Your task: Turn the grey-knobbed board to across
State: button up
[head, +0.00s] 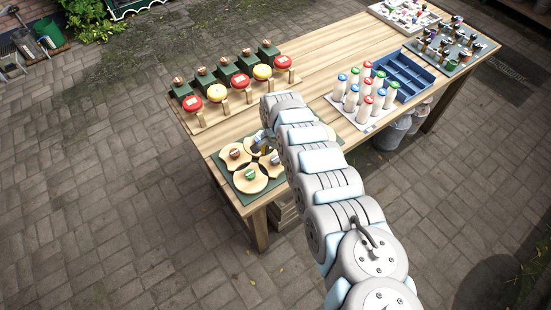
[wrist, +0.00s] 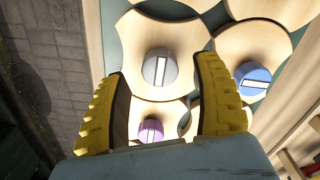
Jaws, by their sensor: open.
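The grey knob (wrist: 160,72) stands on a pale wooden board (wrist: 130,42) with curved-in sides in the wrist view. Its white mark runs nearly up and down in that picture. My gripper (wrist: 162,68) is open, its two yellow fingers on either side of the knob. I cannot tell whether they touch it. In the head view my gripper (head: 261,146) is low over the green base (head: 222,170) of the boards.
A blue knob (wrist: 253,80) is to the right and a pink knob (wrist: 150,130) below, on neighbouring boards. In the head view, a rack of red and yellow discs (head: 238,82) stands behind. White bottles (head: 365,92) and a blue crate (head: 405,78) stand to the right.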

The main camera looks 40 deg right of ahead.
jog(key=shift+f, duration=1.1)
grip_shut()
